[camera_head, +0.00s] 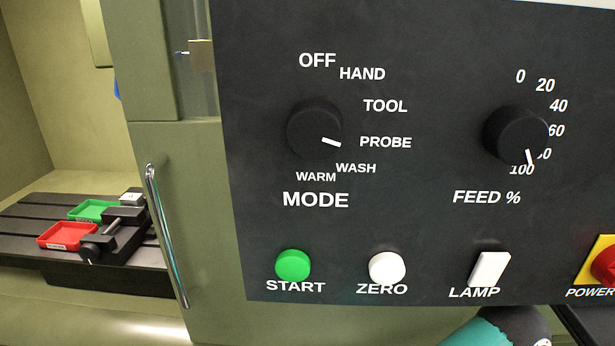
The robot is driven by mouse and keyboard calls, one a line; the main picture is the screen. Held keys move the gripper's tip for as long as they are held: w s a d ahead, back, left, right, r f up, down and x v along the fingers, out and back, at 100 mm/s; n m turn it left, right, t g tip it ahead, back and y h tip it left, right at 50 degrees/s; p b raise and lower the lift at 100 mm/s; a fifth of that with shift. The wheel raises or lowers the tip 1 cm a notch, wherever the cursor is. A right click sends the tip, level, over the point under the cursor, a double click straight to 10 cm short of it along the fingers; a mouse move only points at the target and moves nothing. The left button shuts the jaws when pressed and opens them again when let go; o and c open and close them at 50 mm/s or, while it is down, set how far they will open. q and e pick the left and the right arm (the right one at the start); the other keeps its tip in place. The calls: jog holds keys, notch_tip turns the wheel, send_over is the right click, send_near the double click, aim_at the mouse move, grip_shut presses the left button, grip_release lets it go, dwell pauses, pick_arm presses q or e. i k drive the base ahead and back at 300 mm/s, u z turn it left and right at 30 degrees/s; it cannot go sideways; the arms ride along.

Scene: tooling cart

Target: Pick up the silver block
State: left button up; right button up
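I cannot clearly make out a silver block. A small pale-topped piece (131,197) sits at the back of the dark vise (124,215) inside the machine at the left; it is too small to tell whether it is a block or a label. The vise has a grey screw, and its right side is partly hidden by the machine door. Neither gripper shows. A teal and black rounded part at the bottom edge, right of centre, shows no fingers.
A dark control panel (400,230) with knobs and buttons fills the centre and right. A door with a metal handle (166,235) stands left of it. A red tray (66,236) and a green tray (95,209) lie on the slotted table (30,215), left of the vise.

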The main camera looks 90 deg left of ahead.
aim_at(128, 199)
jog(key=u, duration=0.1)
jog(key=k, duration=2.35)
jog(key=z, duration=0.45)
jog(key=i, duration=0.1)
jog(key=u, duration=2)
jog(key=k, duration=0.8)
jog(key=u, duration=0.15)
jog(key=i, duration=0.8)
